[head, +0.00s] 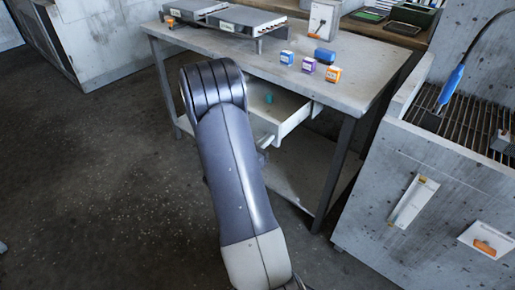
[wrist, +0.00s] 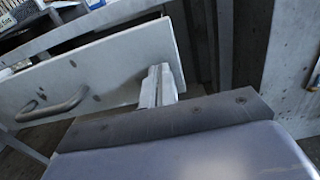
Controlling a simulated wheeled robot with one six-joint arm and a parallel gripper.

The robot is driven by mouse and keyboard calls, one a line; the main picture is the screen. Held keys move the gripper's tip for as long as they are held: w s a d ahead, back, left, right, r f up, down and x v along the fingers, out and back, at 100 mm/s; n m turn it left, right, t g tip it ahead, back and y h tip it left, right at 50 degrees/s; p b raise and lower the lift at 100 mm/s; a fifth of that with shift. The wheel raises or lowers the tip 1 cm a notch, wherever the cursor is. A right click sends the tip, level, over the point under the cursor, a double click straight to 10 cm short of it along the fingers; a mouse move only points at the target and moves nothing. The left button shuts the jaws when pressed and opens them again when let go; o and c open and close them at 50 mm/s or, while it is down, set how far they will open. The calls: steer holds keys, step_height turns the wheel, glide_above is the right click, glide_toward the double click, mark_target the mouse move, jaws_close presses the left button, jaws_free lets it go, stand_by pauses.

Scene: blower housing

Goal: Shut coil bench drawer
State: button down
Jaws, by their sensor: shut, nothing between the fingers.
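The coil bench (head: 335,95) is a grey table with a drawer (head: 291,121) under its top. The drawer stands pulled out, with a small teal item (head: 268,97) inside. In the wrist view the pale drawer front (wrist: 110,62) fills the upper left, with its grey bar handle (wrist: 55,106) at the left. My gripper (wrist: 158,84) is shut and empty. Its fingertips are at the right part of the drawer front, away from the handle; I cannot tell whether they touch it. In the head view my arm hides most of the gripper and part of the drawer.
Several small boxes, such as an orange and white one (head: 333,74), and a flat grey unit (head: 245,20) stand on the bench top. A bench leg (head: 335,165) is right of the drawer. A grey cabinet (head: 425,195) with a grate stands farther right. The floor at left is clear.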

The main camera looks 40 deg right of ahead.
mark_target(301, 110)
steer(key=d+b, duration=0.1)
steer(key=d, duration=0.5)
steer(key=w+d+b, duration=0.1)
steer(key=d+b, duration=0.1)
steer(key=d, duration=0.4)
steer(key=d+b, duration=0.1)
steer(key=d, duration=0.5)
steer(key=shift+w+f, duration=0.1)
steer(key=shift+w, duration=0.05)
steer(key=shift+w+d+b, duration=0.1)
steer(key=shift+d+b, duration=0.25)
steer(key=shift+d, duration=0.3)
steer(key=shift+d+r, duration=0.15)
steer(key=shift+r, duration=0.1)
steer(key=shift+r, duration=0.1)
